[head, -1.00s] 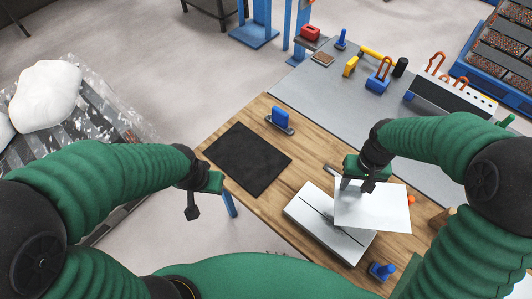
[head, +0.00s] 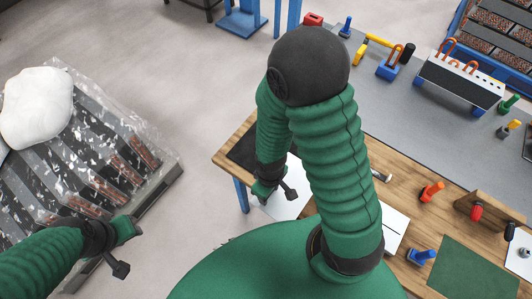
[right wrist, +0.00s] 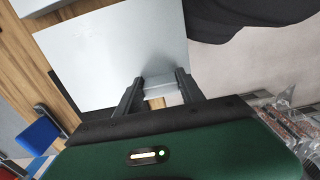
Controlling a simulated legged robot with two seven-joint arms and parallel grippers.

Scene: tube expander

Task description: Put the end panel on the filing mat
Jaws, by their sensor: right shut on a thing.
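The end panel, a thin white sheet (head: 286,208), is in my right gripper (head: 276,195), near the table's front-left edge. In the right wrist view the panel (right wrist: 115,50) extends from between the two fingers (right wrist: 157,88), gripped along one edge. A black mat (head: 243,152) lies at the table's left corner, mostly hidden behind my right arm; the panel is just in front of it in the head view. Whether the panel touches the table cannot be told. My left gripper (head: 122,250) is left of the table, away from everything; its jaw state is unclear.
A white box (head: 395,232) is partly hidden behind my right arm. A green mat (head: 470,270), an orange-handled tool (head: 430,191) and a blue-based tool (head: 420,256) are at right. A blue object (right wrist: 38,137) stands near the panel in the wrist view. A wrapped pallet (head: 100,150) is at left.

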